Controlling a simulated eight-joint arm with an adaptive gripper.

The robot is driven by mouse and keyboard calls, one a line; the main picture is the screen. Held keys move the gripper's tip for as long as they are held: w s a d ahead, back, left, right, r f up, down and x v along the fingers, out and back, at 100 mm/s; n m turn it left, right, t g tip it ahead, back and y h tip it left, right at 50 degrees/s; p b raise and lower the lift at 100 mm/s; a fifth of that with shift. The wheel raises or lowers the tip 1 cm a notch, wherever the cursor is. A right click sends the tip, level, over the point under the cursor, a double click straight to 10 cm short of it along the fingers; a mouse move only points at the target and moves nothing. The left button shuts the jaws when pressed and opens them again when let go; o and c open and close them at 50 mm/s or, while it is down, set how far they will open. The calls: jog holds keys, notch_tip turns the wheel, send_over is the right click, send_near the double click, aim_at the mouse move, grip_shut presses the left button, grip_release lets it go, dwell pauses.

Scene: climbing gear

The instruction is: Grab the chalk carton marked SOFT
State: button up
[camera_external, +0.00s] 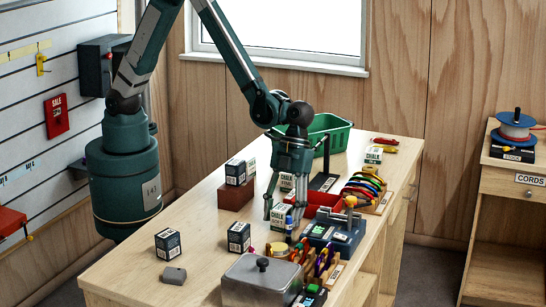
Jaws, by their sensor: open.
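Several chalk cartons stand on the wooden workbench (205,225). Dark ones are a carton on a brown block (235,172), a carton at the front left (168,243) and a carton near the bench middle (239,237). I cannot read which one says SOFT. My gripper (284,206) points down, open, its fingers overlapping the pale carton under it. I cannot tell whether they touch it.
A green basket (325,132) stands at the back. A lidded metal box (262,280) is at the front. A clamp device (333,232), a red tray (311,203) and coloured rings (363,187) crowd the right side. A grey lump (174,275) lies front left. The bench's left front is mostly clear.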

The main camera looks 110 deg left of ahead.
aim_at(282, 207)
dwell(0.4)
jog(key=c, duration=1)
jog(key=shift+r, duration=0.15)
jog(key=shift+r, duration=4.9)
